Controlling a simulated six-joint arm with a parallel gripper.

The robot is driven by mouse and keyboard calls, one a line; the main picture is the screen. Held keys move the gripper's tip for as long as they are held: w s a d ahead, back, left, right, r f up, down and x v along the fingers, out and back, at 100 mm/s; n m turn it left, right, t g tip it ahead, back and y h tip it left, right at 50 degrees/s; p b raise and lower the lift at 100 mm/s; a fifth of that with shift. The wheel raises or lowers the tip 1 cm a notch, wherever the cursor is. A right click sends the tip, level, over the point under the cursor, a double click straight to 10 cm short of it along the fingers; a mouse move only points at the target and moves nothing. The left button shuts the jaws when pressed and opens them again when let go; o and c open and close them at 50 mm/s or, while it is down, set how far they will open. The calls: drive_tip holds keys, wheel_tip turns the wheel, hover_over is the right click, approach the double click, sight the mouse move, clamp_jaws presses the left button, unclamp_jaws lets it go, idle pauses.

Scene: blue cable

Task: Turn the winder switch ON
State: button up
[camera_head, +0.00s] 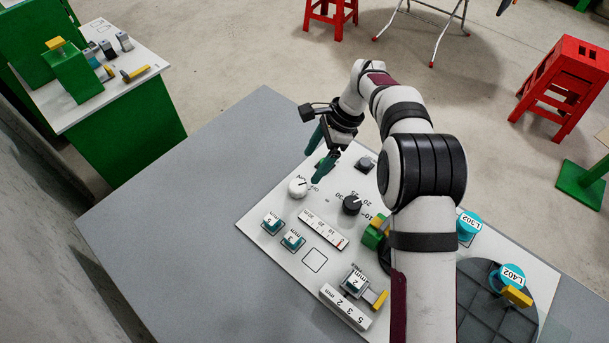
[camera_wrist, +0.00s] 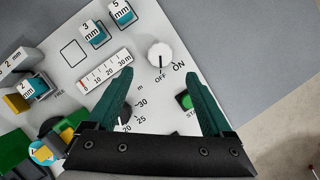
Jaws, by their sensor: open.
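The winder switch is a white round knob (camera_head: 298,187) on the white panel (camera_head: 262,246). In the wrist view the knob (camera_wrist: 159,54) has a dark mark pointing toward the OFF label, with ON printed to its right. My gripper (camera_head: 316,157) is open and empty above the panel, near the knob. In the wrist view its two green fingers (camera_wrist: 160,76) are spread wide, and the knob shows just beyond and between their tips. A green START button (camera_wrist: 184,101) shows beside the right finger and is partly hidden by it.
A black dial (camera_head: 352,205) stands right of the knob. Teal 5 mm (camera_head: 272,222), 3 mm (camera_head: 293,240) and 2 mm (camera_head: 355,281) blocks sit on the panel. Spools L302 (camera_head: 468,226) and L402 (camera_head: 510,275) stand right. The grey table (camera_head: 170,220) is clear on the left.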

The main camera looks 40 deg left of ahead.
sight(300, 185)
drive_tip(key=x, duration=0.8)
drive_tip(key=shift+f, duration=0.2)
clamp_jaws()
